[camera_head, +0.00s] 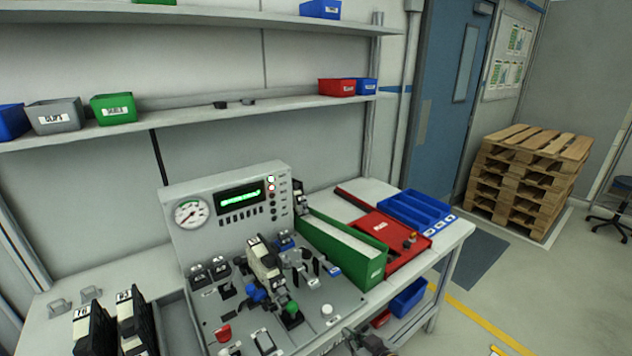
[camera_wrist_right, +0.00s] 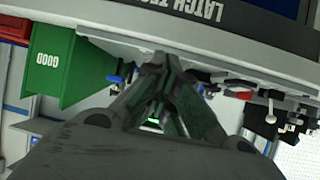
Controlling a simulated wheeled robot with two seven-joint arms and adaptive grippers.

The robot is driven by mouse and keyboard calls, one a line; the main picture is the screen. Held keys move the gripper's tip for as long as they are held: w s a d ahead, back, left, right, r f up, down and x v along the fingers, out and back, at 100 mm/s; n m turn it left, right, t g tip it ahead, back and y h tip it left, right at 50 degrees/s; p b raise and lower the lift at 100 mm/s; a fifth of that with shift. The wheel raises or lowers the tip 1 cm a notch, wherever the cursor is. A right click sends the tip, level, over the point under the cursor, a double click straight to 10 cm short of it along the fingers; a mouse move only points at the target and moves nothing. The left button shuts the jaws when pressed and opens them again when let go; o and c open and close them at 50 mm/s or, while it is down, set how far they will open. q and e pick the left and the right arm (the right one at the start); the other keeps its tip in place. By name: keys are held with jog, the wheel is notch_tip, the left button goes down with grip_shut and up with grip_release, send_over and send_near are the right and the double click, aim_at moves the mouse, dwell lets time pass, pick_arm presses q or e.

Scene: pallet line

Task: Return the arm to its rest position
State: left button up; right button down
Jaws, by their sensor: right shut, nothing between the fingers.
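My right gripper (camera_head: 366,342) shows only in part at the bottom edge of the head view, in front of the bench and to the right of the test panel. In the right wrist view my right gripper (camera_wrist_right: 160,72) points up the picture with its fingers together and nothing between them. My left gripper is in neither view.
The test panel (camera_head: 340,300) carries switches, levers and a gauge. A green bin (camera_head: 376,268), red tray (camera_head: 418,247) and blue tray (camera_head: 398,207) stand to its right. Black units (camera_head: 95,328) stand at left. Shelves hang behind.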

jog(key=s+d+f+m+g+h, duration=0.1)
jog(key=s+d+m+g+h, duration=0.2)
jog(key=s+d, duration=0.5)
jog(key=s+d+f+m+g+h, duration=0.1)
jog(key=s+d+f+g+h, duration=0.25)
jog(key=s, duration=0.65)
notch_tip(320, 180, down, 30)
jog(key=s+d+g, duration=0.2)
jog(key=s+d+f, duration=0.2)
jog(key=s+f, duration=0.8)
jog(key=s, duration=0.1)
jog(key=s+d+f+g, duration=0.1)
jog(key=s+f, duration=0.9)
jog(key=s, duration=0.1)
jog(key=shift+s+d+f+n, duration=0.25)
jog(key=shift+d+f+n, duration=0.05)
jog(key=shift+d+f, duration=0.1)
